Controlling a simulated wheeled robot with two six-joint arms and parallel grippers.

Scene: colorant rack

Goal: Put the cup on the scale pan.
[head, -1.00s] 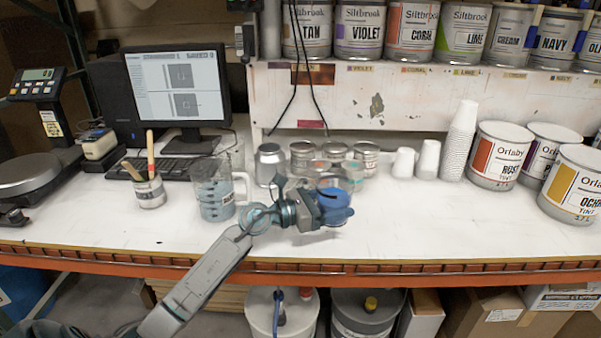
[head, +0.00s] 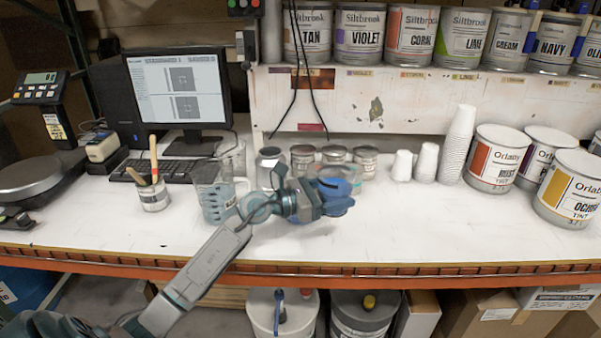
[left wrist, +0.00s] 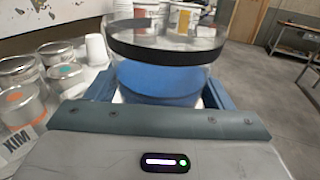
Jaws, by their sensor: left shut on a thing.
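The cup (left wrist: 160,78) is clear with a dark rim and blue inside. My left gripper (head: 338,197) is shut on it, with one finger at each side in the left wrist view (left wrist: 158,95). In the head view the gripper and wrist hide most of the cup, over the middle of the bench. The scale pan (head: 30,176) is a round grey plate at the far left of the bench, and nothing shows on it. The scale's display (head: 40,88) stands behind the pan on a post. My right gripper is not in view.
A clear jug (head: 215,195) and a pot of brushes (head: 152,190) stand between the gripper and the scale. Several small tins (head: 302,158) sit behind the gripper. Paper cups (head: 458,145) and large paint cans (head: 496,160) stand right. The bench front is clear.

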